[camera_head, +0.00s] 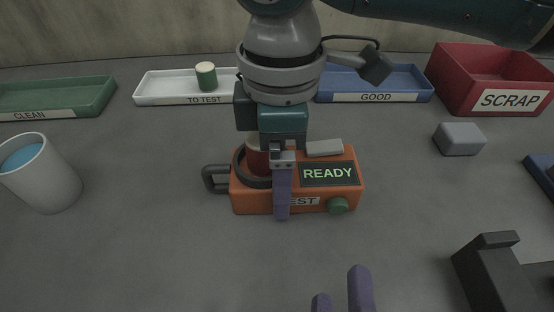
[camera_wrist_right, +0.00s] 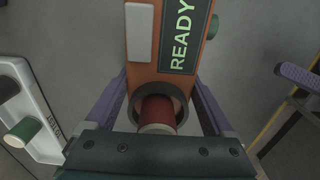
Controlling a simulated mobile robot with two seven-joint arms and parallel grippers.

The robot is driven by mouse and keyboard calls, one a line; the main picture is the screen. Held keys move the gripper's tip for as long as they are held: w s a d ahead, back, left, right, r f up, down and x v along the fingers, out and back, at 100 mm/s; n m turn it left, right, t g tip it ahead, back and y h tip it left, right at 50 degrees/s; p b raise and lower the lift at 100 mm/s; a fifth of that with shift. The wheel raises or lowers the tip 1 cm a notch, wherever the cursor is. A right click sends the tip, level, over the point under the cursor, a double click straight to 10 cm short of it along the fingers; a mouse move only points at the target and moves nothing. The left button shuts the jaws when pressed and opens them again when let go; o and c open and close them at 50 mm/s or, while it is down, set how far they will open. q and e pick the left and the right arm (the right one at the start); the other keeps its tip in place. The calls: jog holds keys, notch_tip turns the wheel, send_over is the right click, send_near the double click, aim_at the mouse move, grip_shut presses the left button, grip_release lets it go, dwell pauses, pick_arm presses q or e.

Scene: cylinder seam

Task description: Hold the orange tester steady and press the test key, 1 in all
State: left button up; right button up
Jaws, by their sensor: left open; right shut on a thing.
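The orange tester (camera_head: 240,200) lies mid-table with a lit READY display (camera_head: 330,174). A green round button (camera_head: 338,205) is on its front, beside a TEST label partly hidden by a finger. A grey plate (camera_head: 324,147) is on its top. A red cylinder with a pale end (camera_wrist_right: 158,112) sits in the dark ring at its left end. My right gripper (camera_wrist_right: 157,90) is shut on the tester, one purple finger along each side. My left gripper (camera_head: 342,297) is open and empty near the bottom edge, in front of the tester; only its purple fingertips show, apart from the button.
Behind are a green CLEAN tray (camera_head: 85,95), a white TO TEST tray (camera_head: 150,97) with a green cylinder (camera_head: 206,76), a blue GOOD tray (camera_head: 415,92) and a red SCRAP bin (camera_head: 460,85). A cup (camera_head: 55,185) stands left, a grey block (camera_head: 459,139) right.

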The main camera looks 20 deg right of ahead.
pick_arm(q)
grip_shut()
dwell(1.6)
